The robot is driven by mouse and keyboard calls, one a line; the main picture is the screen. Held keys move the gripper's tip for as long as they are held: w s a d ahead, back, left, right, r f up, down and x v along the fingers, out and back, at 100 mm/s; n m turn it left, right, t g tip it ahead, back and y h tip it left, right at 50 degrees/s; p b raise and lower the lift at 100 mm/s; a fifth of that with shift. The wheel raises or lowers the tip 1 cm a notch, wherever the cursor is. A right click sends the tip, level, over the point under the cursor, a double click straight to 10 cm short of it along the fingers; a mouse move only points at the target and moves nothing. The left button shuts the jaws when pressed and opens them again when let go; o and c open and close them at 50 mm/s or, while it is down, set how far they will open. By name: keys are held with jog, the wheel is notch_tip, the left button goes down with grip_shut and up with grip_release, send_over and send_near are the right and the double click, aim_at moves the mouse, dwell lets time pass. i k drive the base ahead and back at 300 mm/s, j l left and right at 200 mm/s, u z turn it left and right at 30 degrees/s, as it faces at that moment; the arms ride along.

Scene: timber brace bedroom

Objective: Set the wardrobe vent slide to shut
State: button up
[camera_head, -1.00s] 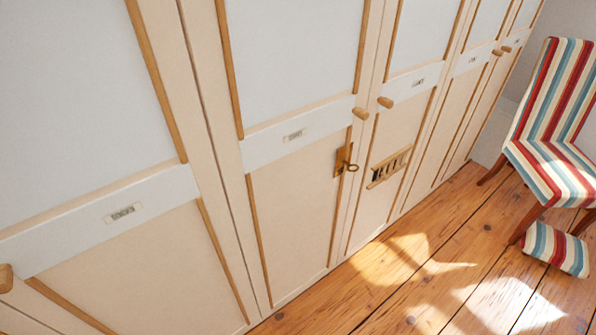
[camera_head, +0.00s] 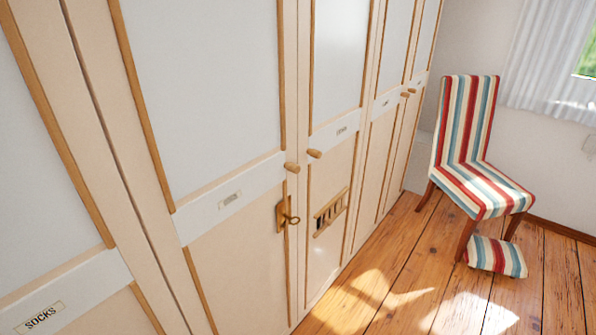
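The wardrobe (camera_head: 225,110) runs along the left and middle of the head view, with cream doors, wooden trim and labelled white rails. The vent slide (camera_head: 331,211) is a wooden frame low on a door right of the keyed lock. It shows several dark slots between pale slats, so it looks at least partly open; the exact slide position is too small to tell. My gripper is not in view.
A brass key sits in a lock plate (camera_head: 282,216) left of the vent. Wooden knobs (camera_head: 314,153) stick out above. A striped chair (camera_head: 466,150) and a striped cushion (camera_head: 495,257) stand at the right. The plank floor (camera_head: 400,265) before the vent is clear.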

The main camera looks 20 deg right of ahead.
aim_at(338, 211)
jog(key=i+l, duration=0.9)
